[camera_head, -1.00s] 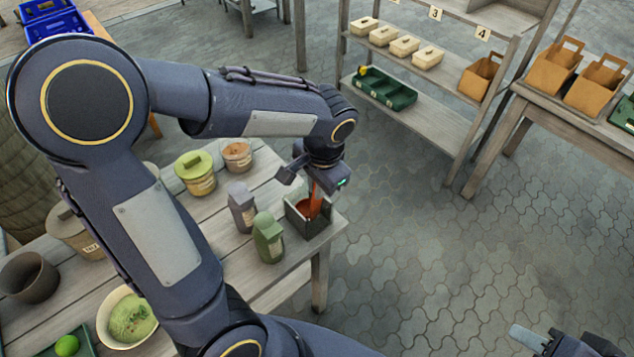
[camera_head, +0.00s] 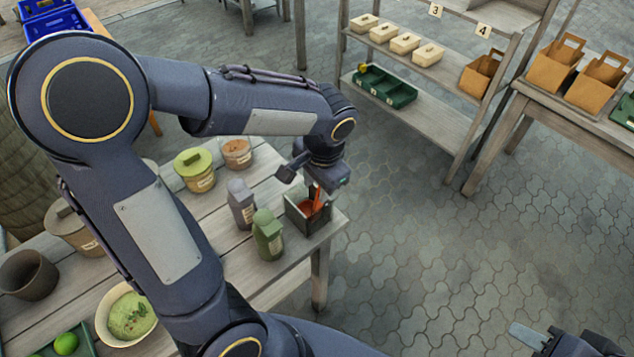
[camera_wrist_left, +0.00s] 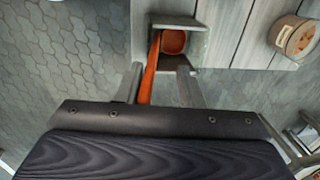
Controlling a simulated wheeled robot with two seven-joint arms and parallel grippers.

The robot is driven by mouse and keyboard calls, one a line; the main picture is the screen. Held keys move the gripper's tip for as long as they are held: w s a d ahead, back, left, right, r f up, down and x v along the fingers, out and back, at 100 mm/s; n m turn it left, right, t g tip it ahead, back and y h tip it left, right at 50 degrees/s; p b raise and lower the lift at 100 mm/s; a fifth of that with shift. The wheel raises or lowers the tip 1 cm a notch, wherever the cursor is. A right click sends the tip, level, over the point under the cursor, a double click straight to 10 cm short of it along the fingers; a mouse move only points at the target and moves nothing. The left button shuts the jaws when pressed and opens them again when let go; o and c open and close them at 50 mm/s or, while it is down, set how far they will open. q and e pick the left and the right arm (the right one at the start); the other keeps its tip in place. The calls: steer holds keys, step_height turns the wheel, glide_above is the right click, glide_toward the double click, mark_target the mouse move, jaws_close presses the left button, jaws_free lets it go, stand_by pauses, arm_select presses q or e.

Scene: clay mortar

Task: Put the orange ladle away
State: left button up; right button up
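The orange ladle (camera_head: 318,199) stands tilted in a small dark open-topped box (camera_head: 296,219) at the table's right corner. In the left wrist view, the ladle's bowl (camera_wrist_left: 174,42) is inside the box (camera_wrist_left: 178,20), and its handle (camera_wrist_left: 149,75) rises toward my gripper. My left gripper (camera_head: 315,186) is just above the box. In the wrist view its two fingers (camera_wrist_left: 160,72) are spread wide, with the handle between them, nearer the left finger. My right gripper (camera_head: 528,337) is at the lower right edge, partly cut off and away from the table.
A green bottle (camera_head: 268,235) and a grey bottle (camera_head: 241,203) stand left of the box. Two round jars (camera_head: 195,171) (camera_head: 237,153) stand behind them. A shelf (camera_head: 440,104) stands at the back. Floor right of the table is clear.

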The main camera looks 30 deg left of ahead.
arm_select(q)
steer(key=r, duration=0.5)
steer(key=d+r, duration=0.1)
steer(key=r, duration=0.1)
steer(key=shift+s+r+p, duration=0.25)
steer(key=shift+r+p, duration=0.05)
steer(key=shift+r, duration=0.1)
steer(key=s+f+n+t+h, duration=0.1)
steer(key=s+n+t+h, duration=0.4)
steer(key=s, duration=0.9)
steer(key=shift+s+a+f+n, duration=0.2)
steer(key=shift+f+n, duration=0.2)
steer(key=shift+n, duration=0.3)
